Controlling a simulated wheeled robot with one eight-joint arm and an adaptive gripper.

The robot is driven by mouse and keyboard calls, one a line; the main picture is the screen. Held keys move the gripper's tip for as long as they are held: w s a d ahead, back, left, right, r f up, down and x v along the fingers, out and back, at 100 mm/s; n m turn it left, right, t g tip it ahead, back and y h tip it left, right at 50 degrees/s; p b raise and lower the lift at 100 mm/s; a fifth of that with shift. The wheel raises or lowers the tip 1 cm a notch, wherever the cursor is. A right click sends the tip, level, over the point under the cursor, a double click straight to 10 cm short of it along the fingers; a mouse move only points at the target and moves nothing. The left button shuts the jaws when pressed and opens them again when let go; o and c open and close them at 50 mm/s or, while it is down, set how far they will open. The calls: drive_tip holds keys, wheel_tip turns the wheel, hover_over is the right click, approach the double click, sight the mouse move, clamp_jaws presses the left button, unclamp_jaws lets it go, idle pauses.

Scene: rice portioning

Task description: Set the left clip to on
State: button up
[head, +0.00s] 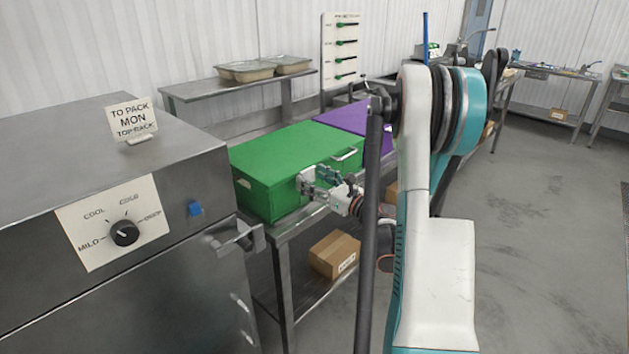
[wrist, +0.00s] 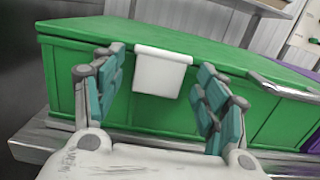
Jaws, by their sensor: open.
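A green box (head: 290,160) with a closed lid stands on a steel table; its front fills much of the wrist view (wrist: 60,95). A white clip (wrist: 162,73) hangs over the lid's front edge, its flap lying near the front face. It also shows in the head view (head: 305,180), partly behind my gripper. My gripper (head: 316,182) is open and empty in front of the box. In the wrist view its teal-padded fingers (wrist: 160,85) stand on either side of the clip, apart from each other. Whether they touch the box cannot be told.
A metal handle (head: 346,155) is on the box's front right. A purple box (head: 345,120) stands behind it. A steel cabinet (head: 200,270) with a dial (head: 124,233) is at the left. A cardboard box (head: 334,254) lies on the table's lower shelf. Open floor is at the right.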

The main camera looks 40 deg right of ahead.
drive_tip(key=s, duration=0.7)
drive_tip(key=shift+s+d+f, duration=0.25)
drive_tip(key=shift+d+f, duration=0.05)
drive_tip(key=shift+f, duration=0.1)
drive_tip(key=shift+r, duration=0.1)
